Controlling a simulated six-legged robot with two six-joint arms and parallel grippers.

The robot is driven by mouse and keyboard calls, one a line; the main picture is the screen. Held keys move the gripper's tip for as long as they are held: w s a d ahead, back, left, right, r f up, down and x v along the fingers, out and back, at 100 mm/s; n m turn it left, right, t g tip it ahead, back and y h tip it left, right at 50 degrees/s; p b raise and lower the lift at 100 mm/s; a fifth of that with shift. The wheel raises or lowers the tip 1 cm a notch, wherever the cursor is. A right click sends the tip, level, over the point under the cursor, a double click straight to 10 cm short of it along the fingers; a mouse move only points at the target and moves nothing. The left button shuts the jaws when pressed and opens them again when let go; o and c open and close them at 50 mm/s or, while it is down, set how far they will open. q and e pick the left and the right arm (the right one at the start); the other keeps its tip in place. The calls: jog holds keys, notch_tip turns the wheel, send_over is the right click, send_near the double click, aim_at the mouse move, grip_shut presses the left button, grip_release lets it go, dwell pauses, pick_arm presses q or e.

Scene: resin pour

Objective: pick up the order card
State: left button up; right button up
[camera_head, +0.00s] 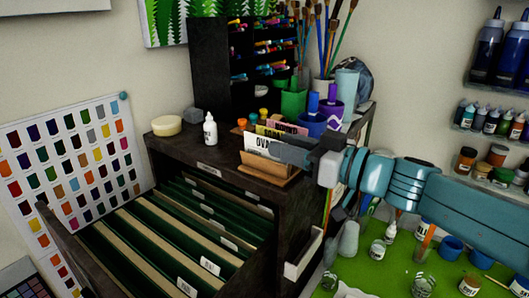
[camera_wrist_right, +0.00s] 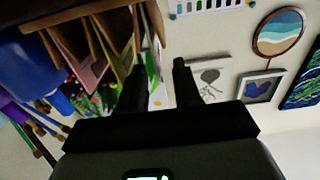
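A white card (camera_head: 262,146) with large black letters stands at the front of a wooden card holder (camera_head: 268,181) on top of the dark cabinet. Yellow and pink cards stand behind it. My right gripper (camera_head: 290,154) is at the right end of the white card, partly covering its lettering. In the right wrist view its two dark fingers (camera_wrist_right: 160,78) are apart. A thin, pale and green card-like edge (camera_wrist_right: 152,66) shows between them, nearer the left finger; I cannot tell whether it touches. My left gripper is not in view.
An open drawer (camera_head: 150,240) of hanging green folders is below the cabinet top. A white bottle (camera_head: 210,131) and a round cream tub (camera_head: 166,126) stand left of the holder. Blue and purple cups (camera_head: 312,125) and a marker rack are close behind.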

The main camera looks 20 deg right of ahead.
aim_at(267, 138)
jog(key=x, duration=0.5)
jog(key=shift+w+f, duration=0.1)
jog(key=shift+a, duration=0.1)
jog(key=shift+s+d, duration=0.3)
jog(key=shift+c, duration=0.3)
jog(key=shift+w, duration=0.1)
jog(key=c, duration=0.5)
jog(key=shift+w+a, duration=0.15)
jog(key=shift+a, duration=0.05)
grip_shut()
